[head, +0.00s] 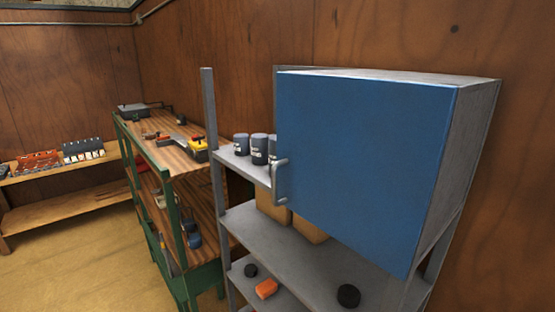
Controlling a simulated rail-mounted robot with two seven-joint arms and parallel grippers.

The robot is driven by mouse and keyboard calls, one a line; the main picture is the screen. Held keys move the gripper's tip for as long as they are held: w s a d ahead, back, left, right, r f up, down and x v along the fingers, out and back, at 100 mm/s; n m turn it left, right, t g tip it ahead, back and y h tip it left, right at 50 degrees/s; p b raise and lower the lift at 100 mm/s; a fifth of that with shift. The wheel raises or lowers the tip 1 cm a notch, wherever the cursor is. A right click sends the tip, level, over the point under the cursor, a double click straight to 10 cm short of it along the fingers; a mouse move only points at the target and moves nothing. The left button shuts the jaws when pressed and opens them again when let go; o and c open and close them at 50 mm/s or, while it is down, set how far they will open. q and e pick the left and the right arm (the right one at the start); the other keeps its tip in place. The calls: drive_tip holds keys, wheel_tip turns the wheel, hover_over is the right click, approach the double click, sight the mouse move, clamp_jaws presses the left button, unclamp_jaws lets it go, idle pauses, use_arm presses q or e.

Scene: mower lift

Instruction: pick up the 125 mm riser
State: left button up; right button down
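I cannot pick out the 125 mm riser for sure. Several dark grey cylinders with light caps and small pale labels stand upright on the upper grey shelf (239,165): one at the left (241,147), one beside it (259,152), and one partly hidden behind the edge of the blue cabinet door (365,160). The labels are too small to read. The door is shown closed, with a grey handle (280,181) at its left edge; anything inside the cabinet is hidden. Neither of my grippers is in view.
Lower grey shelves hold tan boxes (310,229), an orange block (266,289) and black round pieces (348,296). A green-framed workbench (170,158) with tools stands to the left. A low wooden bench (70,170) is at far left. Open floor (85,255) lies in front.

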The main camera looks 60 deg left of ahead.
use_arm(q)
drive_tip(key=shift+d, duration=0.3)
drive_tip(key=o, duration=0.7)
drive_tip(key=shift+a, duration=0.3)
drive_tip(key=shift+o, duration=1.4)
